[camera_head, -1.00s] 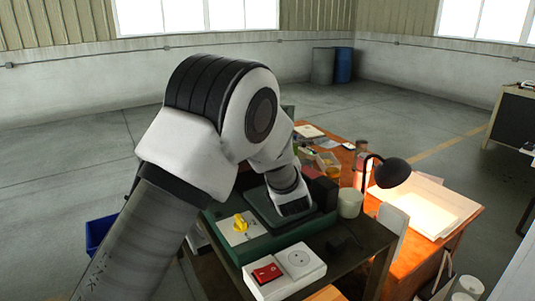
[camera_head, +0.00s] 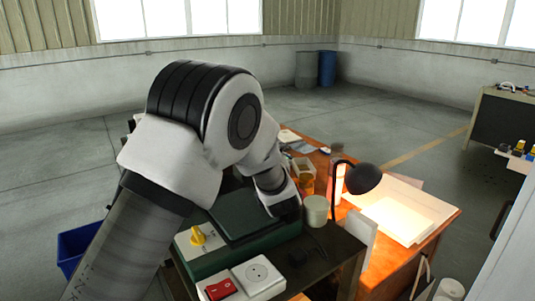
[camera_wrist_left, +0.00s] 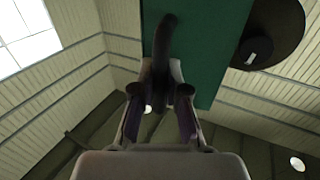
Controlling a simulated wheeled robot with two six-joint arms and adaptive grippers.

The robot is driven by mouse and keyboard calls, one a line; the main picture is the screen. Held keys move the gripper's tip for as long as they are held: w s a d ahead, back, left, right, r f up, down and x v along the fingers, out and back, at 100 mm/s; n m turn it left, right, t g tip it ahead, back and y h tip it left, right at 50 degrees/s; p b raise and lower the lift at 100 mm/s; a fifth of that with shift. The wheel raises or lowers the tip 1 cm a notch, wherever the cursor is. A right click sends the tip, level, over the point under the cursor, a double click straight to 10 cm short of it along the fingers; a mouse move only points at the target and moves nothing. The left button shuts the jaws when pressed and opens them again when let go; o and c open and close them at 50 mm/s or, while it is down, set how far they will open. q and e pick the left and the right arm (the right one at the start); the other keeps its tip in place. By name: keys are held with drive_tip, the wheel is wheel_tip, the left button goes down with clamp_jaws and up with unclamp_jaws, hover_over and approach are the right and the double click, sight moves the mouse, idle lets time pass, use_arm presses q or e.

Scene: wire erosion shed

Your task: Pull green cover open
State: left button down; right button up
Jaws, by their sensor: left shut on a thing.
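The green cover (camera_head: 238,213) is on the dark green box on the work table in the head view. Its far part is hidden behind my left arm. In the left wrist view the cover is a green panel (camera_wrist_left: 205,55) with a dark handle (camera_wrist_left: 162,50), against the shed roof. My left gripper (camera_wrist_left: 160,95) is shut on this handle. In the head view my left wrist blocks sight of the fingers. How far the cover is open I cannot tell. My right gripper is not in view.
A yellow knob (camera_head: 198,236), a red switch (camera_head: 220,289) and a white socket box (camera_head: 257,277) sit in front of the cover. A pale pot (camera_head: 316,210) stands close right of my wrist. A desk lamp (camera_head: 362,178) stands farther right.

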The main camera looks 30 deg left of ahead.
use_arm(q)
drive_tip(key=c, duration=1.2)
unclamp_jaws()
drive_tip(key=v, duration=0.7)
drive_tip(key=shift+s+d, duration=0.15)
drive_tip(key=shift+s, duration=0.1)
